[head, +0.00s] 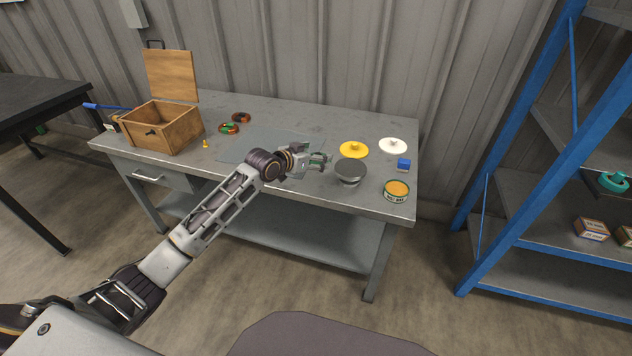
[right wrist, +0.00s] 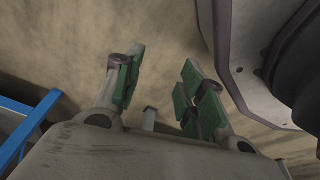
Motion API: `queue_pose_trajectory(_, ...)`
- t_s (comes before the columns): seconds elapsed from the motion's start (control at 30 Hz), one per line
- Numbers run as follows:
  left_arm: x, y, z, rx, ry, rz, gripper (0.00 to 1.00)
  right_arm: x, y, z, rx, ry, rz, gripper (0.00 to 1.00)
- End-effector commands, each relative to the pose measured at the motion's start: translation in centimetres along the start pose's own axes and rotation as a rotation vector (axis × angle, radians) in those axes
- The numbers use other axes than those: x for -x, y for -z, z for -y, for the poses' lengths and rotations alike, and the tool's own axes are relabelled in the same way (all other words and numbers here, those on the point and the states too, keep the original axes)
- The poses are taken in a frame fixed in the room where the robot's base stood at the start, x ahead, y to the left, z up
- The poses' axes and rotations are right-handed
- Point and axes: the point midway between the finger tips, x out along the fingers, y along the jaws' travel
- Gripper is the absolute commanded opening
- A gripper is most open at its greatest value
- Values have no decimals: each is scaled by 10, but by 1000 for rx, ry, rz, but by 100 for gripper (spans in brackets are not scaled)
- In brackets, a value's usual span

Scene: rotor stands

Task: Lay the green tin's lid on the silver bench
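The green tin (head: 396,195) stands near the right front corner of the silver bench (head: 290,118). It has a pale label and an orange round top; I cannot tell whether that top is a lid or contents. My left gripper (head: 325,161) is above the bench, left of the tin and apart from it. Its fingers look spread and hold nothing visible. My right gripper (right wrist: 157,88) shows only in the right wrist view, with its green-padded fingers apart and nothing between them, over the floor.
A dark grey round-topped object (head: 350,170) stands between my left gripper and the tin. A yellow knobbed disc (head: 354,149), a white disc (head: 393,145) and a blue block (head: 403,164) lie behind. An open wooden box (head: 165,127) is left. A blue shelf (head: 520,165) stands right.

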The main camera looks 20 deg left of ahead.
Motion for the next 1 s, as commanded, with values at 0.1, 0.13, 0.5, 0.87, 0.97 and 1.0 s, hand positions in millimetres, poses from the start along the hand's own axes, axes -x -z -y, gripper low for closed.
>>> queue_pose_trajectory(0.1,-6,-15,0,1,0,4,55,2,4,2,0,3,1,40)
queue_pose_trajectory(0.13,-7,-19,0,1,0,4,55,3,6,3,0,4,1,40)
queue_pose_trajectory(0.5,-22,-53,0,0,0,1,55,18,24,10,0,14,7,40)
queue_pose_trajectory(0.87,-22,-54,0,0,0,1,55,17,13,12,0,16,21,40)
queue_pose_trajectory(0.97,-25,-60,0,1,0,2,55,16,13,12,0,16,24,40)
queue_pose_trajectory(1.0,-26,-64,-1,1,0,3,55,16,13,12,0,16,26,40)
